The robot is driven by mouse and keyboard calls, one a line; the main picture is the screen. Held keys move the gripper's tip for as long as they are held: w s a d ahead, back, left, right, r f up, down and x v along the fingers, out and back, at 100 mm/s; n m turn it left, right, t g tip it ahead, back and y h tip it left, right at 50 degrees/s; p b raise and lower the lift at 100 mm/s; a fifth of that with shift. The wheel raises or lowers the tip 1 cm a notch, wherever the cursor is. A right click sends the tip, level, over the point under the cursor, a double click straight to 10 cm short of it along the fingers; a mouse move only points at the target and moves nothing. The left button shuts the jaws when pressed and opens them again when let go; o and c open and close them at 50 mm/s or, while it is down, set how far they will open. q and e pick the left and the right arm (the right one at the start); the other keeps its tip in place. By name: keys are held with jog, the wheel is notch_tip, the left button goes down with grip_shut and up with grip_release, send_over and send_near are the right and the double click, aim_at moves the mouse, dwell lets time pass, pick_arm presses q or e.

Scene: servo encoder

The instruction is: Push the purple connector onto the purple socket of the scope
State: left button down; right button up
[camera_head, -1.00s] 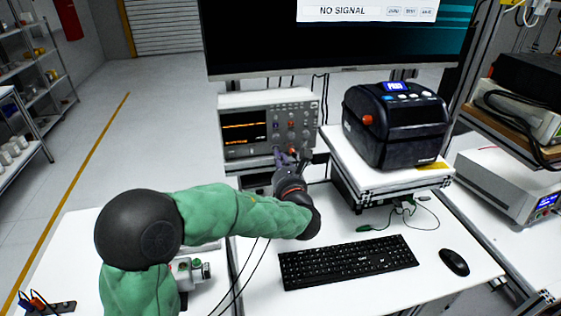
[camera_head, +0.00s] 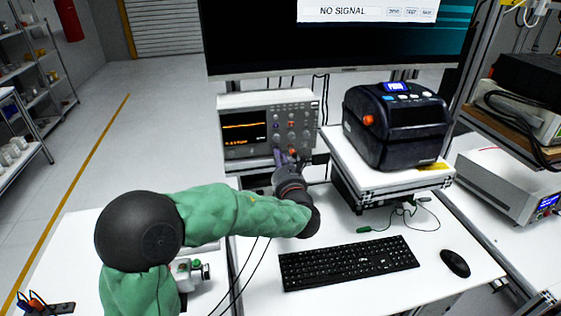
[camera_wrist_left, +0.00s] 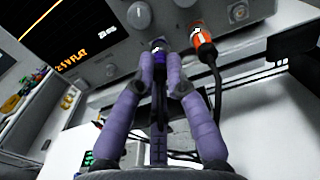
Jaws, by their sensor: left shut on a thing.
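The scope (camera_head: 268,122) stands at the back of the bench under the monitor, its front panel facing me. My left gripper (camera_head: 291,158) reaches up to the lower part of that panel. In the left wrist view my left gripper (camera_wrist_left: 160,85) is shut on the purple connector (camera_wrist_left: 158,52), which points at the panel with its cable running back between the fingers. The purple socket is hidden behind the connector, so I cannot tell how far it sits on. An orange connector (camera_wrist_left: 203,47) sits at the panel just to the right. My right gripper is not in view.
A black label printer (camera_head: 395,125) stands on a raised platform right of the scope. A keyboard (camera_head: 348,262) and mouse (camera_head: 454,262) lie in front. A black cable from the orange connector hangs close beside my fingers.

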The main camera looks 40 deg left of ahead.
pick_arm(q)
jog(key=shift+w+a, duration=0.1)
jog(key=c, duration=1.2)
grip_release()
jog(key=v, duration=1.2)
